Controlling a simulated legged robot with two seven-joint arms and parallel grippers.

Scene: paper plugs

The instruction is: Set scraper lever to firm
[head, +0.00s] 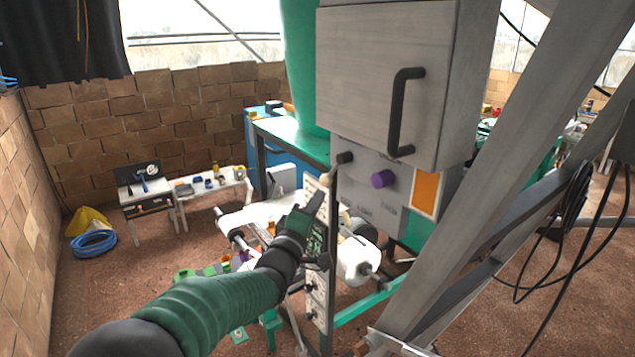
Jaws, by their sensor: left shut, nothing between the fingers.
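My left gripper (318,192) reaches in from the lower left on its green-sleeved arm. It is shut and empty, with its tips in front of a pale upright panel (319,268) on the machine's frame. A small cream knob (325,180) shows right by the fingertips; I cannot tell whether they touch. It may belong to the scraper lever, but the lever's shaft and any setting marks are hidden or too small to read. My right gripper is not in view.
A black knob (345,157) juts out close above the gripper. A white roller (356,258) lies right of it. A slanted grey beam (480,190) crosses the right side.

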